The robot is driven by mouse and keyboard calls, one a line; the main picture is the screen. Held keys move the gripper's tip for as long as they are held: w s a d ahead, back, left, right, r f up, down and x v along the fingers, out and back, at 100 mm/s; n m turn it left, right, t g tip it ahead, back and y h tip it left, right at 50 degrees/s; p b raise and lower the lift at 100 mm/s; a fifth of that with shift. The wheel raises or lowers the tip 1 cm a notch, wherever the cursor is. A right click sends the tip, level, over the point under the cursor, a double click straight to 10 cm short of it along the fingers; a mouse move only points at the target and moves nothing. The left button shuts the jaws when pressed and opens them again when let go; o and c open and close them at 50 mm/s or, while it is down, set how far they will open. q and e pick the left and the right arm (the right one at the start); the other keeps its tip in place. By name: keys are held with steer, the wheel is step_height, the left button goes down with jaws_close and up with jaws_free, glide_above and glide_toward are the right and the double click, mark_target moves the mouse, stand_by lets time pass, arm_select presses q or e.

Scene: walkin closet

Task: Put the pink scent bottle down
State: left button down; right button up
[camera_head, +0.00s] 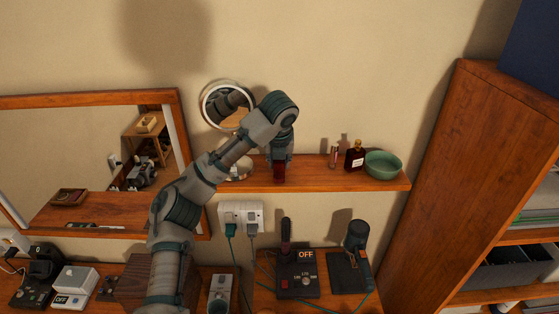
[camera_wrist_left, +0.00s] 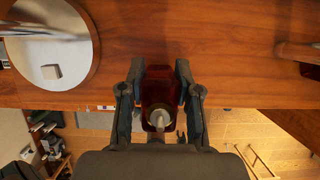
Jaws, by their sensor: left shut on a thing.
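The scent bottle (camera_head: 279,172) looks dark red, with a paler spout or neck seen in the left wrist view (camera_wrist_left: 160,93). My left gripper (camera_head: 281,157) is shut on it, with one finger on each side. The gripper points down over the wooden wall shelf (camera_head: 310,183), left of its middle. The bottle's lower end is at the height of the shelf top in the head view; I cannot tell whether it touches. My right gripper is in neither view.
A small slim bottle (camera_head: 334,157), a dark bottle with a gold label (camera_head: 355,155) and a green bowl (camera_head: 383,164) stand on the shelf's right. A round mirror (camera_head: 228,106) hangs above. The shelf between gripper and slim bottle is bare.

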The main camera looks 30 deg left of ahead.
mark_target(278, 163)
arm_select(q)
steer(key=shift+w+a+f, duration=0.15)
steer(key=shift+a, duration=0.15)
steer(key=c, duration=0.8)
jaws_free()
steer(key=shift+d, duration=0.1)
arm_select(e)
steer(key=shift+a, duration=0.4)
arm_select(q)
steer(key=shift+d, duration=0.1)
steer(key=shift+d+r, duration=0.1)
steer(key=shift+r, duration=0.2)
steer(key=v, duration=1)
steer(key=shift+s+r, duration=0.2)
steer(key=shift+s, duration=0.1)
steer(key=shift+s+d+r, duration=0.1)
steer(key=shift+r, duration=0.4)
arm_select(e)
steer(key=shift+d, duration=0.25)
